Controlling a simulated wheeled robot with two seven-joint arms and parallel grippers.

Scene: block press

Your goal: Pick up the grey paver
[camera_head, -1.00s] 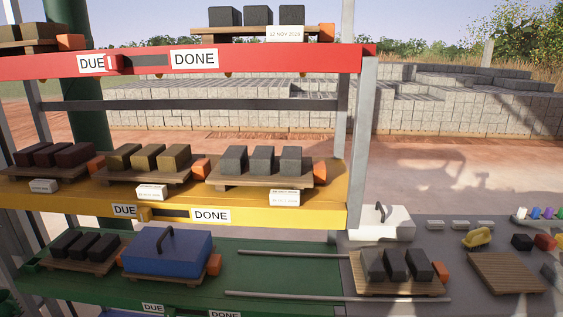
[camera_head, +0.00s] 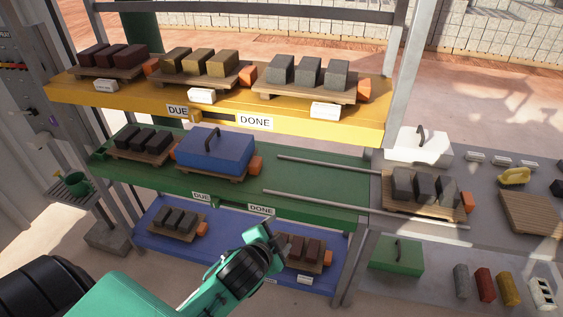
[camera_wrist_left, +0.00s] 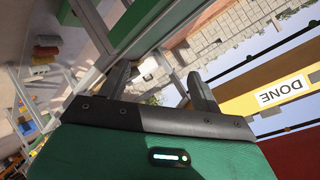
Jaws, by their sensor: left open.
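A grey paver (camera_head: 461,281) lies at the lower right of the head view, at the left end of a row of single blocks. A red block (camera_head: 484,285), a yellow block (camera_head: 509,289) and a pale hollow block (camera_head: 542,292) lie beside it. My left gripper (camera_head: 270,238) is in front of the blue lower shelf, well to the left of the paver. In the left wrist view its two fingers (camera_wrist_left: 160,88) are apart with nothing between them. My right gripper is not in view.
A green lidded box (camera_head: 397,254) stands left of the paver. Above are a loaded pallet (camera_head: 425,206) of grey blocks and an empty wooden pallet (camera_head: 532,212). The shelf rack with its yellow shelf (camera_head: 225,112), green shelf (camera_head: 315,176) and blue shelf (camera_head: 165,240) fills the left and middle.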

